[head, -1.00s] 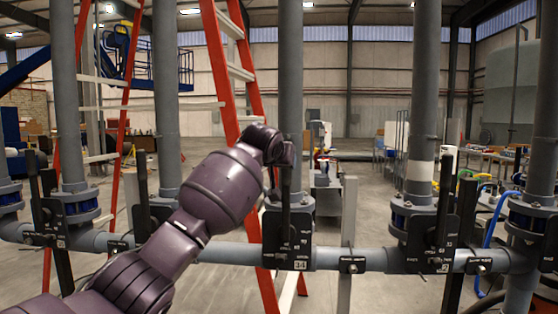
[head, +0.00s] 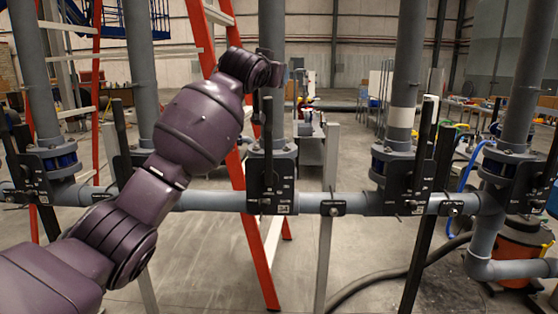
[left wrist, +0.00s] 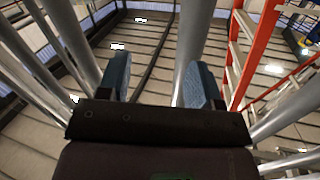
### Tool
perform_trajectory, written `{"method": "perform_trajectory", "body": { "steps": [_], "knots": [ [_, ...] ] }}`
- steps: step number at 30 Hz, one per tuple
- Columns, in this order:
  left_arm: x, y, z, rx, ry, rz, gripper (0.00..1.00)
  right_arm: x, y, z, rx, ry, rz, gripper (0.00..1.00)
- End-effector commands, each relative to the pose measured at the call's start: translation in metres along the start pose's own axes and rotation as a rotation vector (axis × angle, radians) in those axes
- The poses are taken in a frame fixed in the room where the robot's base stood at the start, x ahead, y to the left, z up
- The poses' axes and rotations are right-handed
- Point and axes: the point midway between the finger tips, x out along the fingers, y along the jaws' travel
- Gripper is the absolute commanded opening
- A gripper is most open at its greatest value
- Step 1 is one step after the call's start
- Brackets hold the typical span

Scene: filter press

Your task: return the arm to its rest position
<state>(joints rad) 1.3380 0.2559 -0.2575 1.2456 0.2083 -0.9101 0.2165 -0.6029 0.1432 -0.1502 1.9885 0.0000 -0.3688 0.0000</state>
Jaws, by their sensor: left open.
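My left arm (head: 195,128) rises from the lower left in the head view, in front of the pipe rack. Its wrist end (head: 250,70) is raised before the middle upright pipe, above a black valve handle; the fingers cannot be made out there. In the left wrist view my left gripper (left wrist: 155,82) has its two blue-grey fingers apart, with nothing held between them. Beyond them are upright pipes and the roof or upper wall. My right gripper is not in view.
A horizontal pipe (head: 225,200) with black valve plates (head: 272,182) runs across just ahead. A red ladder (head: 262,258) stands behind it, also seen in the left wrist view (left wrist: 236,62). An orange bucket (head: 522,247) and a dark hose (head: 385,278) lie at lower right.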

Motion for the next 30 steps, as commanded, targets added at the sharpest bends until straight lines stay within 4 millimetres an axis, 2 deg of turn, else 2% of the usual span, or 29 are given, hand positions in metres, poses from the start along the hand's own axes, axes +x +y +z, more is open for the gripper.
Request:
{"method": "perform_trajectory", "body": {
  "steps": [2,5,11,20,30],
  "knots": [
    [-0.008,0.005,0.001,0.028,0.072,0.014,0.59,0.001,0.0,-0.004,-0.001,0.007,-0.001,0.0],
    [-0.014,0.007,0.013,0.049,0.126,0.023,0.59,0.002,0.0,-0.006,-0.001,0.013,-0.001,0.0],
    [-0.026,0.007,0.057,0.07,0.189,0.029,0.59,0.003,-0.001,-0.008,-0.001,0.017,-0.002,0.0],
    [-0.06,-0.002,0.171,0.069,0.22,0.012,0.59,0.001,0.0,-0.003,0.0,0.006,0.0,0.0],
    [-0.121,-0.011,0.308,0.038,0.169,-0.033,0.59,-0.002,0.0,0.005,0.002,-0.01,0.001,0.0]
  ]
}}
